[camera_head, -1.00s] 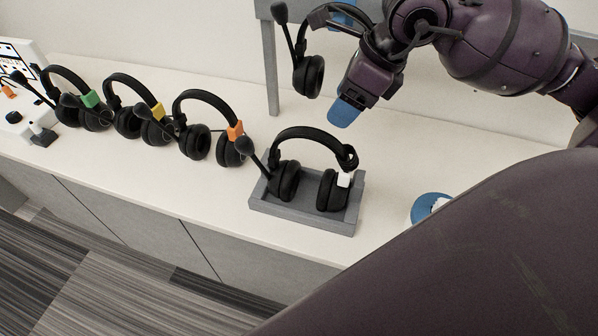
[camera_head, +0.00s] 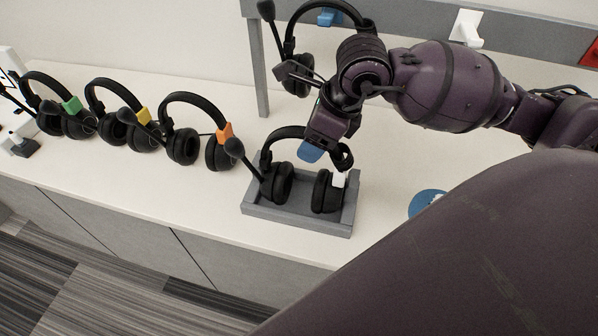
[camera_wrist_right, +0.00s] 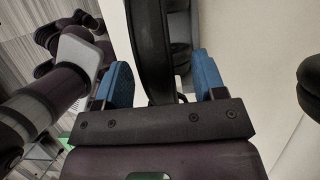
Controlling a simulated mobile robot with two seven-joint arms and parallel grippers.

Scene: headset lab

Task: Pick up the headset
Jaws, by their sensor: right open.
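A black headset with a white tag (camera_head: 325,192) stands upright in a grey tray (camera_head: 290,219) on the white counter, its boom mic sticking out to the left. My right gripper (camera_head: 311,151) is at the top of its headband, and its blue fingertip overlaps the band in the head view. In the right wrist view, the dark headband (camera_wrist_right: 148,45) runs between the two blue fingers, which are apart, with gaps visible on both sides. The right gripper is open. My left gripper is not in view.
Headsets with orange (camera_head: 225,132), yellow (camera_head: 143,116) and green (camera_head: 72,105) tags stand in a row to the left. Another headset (camera_head: 296,88) hangs from a blue hook (camera_head: 328,17) on the grey rack behind. A blue round object (camera_head: 422,203) lies right of the tray.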

